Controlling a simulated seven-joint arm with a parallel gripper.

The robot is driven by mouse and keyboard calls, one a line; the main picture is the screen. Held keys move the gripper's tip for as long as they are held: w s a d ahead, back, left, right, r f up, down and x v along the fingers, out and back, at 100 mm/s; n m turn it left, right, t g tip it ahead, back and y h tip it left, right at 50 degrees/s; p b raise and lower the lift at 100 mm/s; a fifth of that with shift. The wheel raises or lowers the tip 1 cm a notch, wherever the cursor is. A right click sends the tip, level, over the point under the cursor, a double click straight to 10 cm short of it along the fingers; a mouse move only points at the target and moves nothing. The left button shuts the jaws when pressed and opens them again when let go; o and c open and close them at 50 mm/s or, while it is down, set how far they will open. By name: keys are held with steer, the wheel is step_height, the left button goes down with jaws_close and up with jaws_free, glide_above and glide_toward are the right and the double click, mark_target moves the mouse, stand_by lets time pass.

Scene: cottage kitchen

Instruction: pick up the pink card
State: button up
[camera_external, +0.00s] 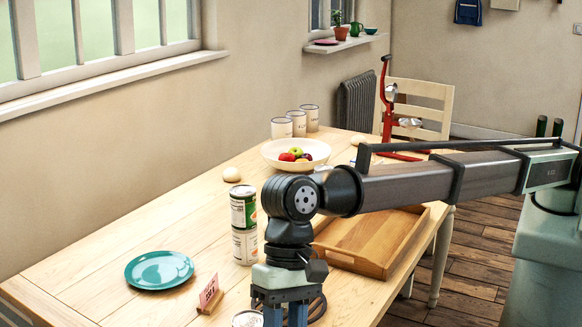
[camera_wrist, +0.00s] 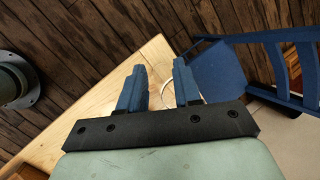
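The pink card (camera_external: 208,289) stands upright in a small wooden holder (camera_external: 211,304) on the table, in front of the teal plate, in the external view. I cannot make it out in the wrist view. My gripper (camera_external: 284,317) is to the right of the card in the external view, pointing down, its fingertips cut off by the bottom edge. In the wrist view my gripper (camera_wrist: 160,66) shows two blue fingers apart, with no object held between them.
A blue chair (camera_wrist: 222,70) is beside the table corner in the wrist view.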

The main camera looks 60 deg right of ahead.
steer(key=w+d+r+m, duration=0.1)
steer(key=w+r, duration=0.4)
steer(key=m+t+h, duration=0.2)
steer(key=m+h, duration=0.2)
steer(key=m, duration=0.5)
glide_above(210, 299)
step_height(210, 299, down, 8)
steer(key=f, duration=1.4)
steer(key=shift+w+d, duration=0.1)
steer(key=shift+d, duration=0.1)
steer(key=shift+r, duration=0.1)
jaws_close()
